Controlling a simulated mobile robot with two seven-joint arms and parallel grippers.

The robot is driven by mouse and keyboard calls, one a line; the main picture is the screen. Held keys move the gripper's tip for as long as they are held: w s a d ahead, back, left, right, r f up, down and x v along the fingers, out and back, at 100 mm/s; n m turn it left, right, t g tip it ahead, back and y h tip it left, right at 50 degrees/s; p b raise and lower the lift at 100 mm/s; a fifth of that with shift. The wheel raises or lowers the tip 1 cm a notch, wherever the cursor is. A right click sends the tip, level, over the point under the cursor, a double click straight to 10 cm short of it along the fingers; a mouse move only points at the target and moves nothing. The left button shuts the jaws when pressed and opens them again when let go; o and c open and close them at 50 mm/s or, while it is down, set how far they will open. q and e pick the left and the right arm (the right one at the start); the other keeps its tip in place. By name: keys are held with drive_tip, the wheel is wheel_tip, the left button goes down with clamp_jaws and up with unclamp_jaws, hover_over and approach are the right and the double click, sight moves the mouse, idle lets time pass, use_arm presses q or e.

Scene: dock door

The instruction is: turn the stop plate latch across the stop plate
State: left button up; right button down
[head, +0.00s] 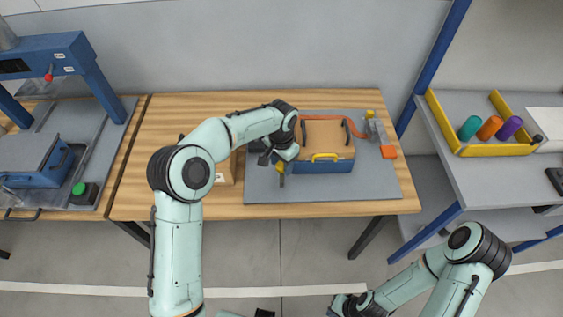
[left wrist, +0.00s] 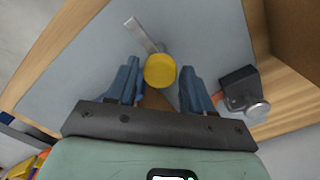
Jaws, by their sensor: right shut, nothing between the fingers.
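The stop plate latch looks to be the round yellow knob (left wrist: 160,71) with a narrow grey bar (left wrist: 140,34). In the head view the grey bar (head: 282,181) points towards the table's front edge, and the knob is partly hidden by my left gripper (head: 280,163). In the left wrist view my left gripper (left wrist: 157,88) is open, with one blue finger on each side of the knob. I cannot tell whether the fingers touch it. I cannot clearly make out the stop plate. My right gripper (head: 340,304) is shut and empty, low in front of the table.
A blue box (head: 325,166) with a brown top and yellow handle sits on the grey mat (head: 375,185). A cardboard box (head: 225,170) stands left. A dark block with a silver knob (left wrist: 258,112) is beside my left gripper.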

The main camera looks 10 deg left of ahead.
use_arm(q)
drive_tip(key=c, duration=0.6)
drive_tip(key=shift+c, duration=0.2)
drive_tip(key=shift+n, duration=0.3)
drive_tip(key=n, duration=0.4)
drive_tip(key=shift+n, duration=0.3)
drive_tip(key=n, duration=0.9)
drive_tip(key=shift+n+p, duration=0.35)
drive_tip(key=shift+n, duration=1.45)
use_arm(e)
drive_tip(key=shift+w+r, duration=0.4)
drive_tip(key=shift+r, duration=0.05)
